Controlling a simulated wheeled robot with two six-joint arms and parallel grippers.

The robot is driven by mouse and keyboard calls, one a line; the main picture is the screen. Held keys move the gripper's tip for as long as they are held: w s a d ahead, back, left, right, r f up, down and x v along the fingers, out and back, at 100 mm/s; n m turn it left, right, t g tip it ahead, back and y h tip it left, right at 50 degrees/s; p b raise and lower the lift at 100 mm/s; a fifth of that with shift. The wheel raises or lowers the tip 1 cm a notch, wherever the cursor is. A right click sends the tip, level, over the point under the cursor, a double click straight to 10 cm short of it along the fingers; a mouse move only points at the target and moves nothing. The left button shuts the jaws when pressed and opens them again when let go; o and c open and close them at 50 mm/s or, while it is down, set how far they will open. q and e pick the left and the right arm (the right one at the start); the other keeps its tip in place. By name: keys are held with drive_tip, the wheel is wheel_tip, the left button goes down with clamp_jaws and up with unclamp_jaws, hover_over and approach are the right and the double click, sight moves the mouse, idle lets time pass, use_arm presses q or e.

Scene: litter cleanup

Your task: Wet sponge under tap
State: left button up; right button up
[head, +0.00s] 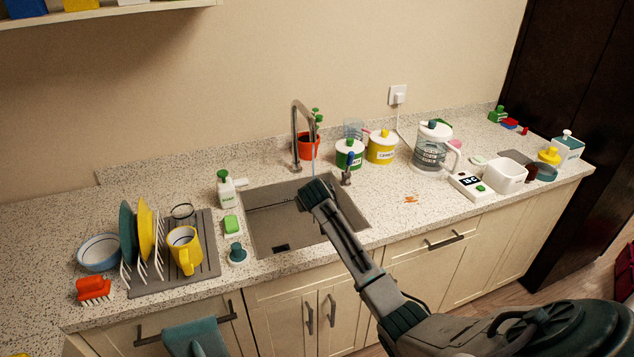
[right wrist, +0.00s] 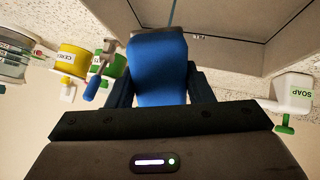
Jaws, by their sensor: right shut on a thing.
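My right gripper (head: 314,190) is over the sink (head: 275,225), below the tap (head: 297,130). It is shut on a blue sponge (right wrist: 158,68), which sits between the dark fingers in the right wrist view. In the head view I cannot make out the sponge behind the gripper. A thin bluish stream (head: 313,160) comes down from the tap's spout to the gripper's far end. In the right wrist view a thin line meets the sponge's far edge. My left gripper is not in view.
A soap bottle (head: 226,188) and a green-and-white block (head: 231,225) stand left of the sink. A dish rack (head: 205,270) with plates and a yellow mug (head: 184,249) is further left. Canisters (head: 349,155), a red pot (head: 307,145) and a kettle (head: 432,148) stand behind and to the right.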

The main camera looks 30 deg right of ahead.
drive_tip(key=p+v, duration=0.4)
drive_tip(key=shift+r, duration=0.15)
drive_tip(key=shift+v, duration=0.85)
drive_tip(key=shift+f, duration=0.2)
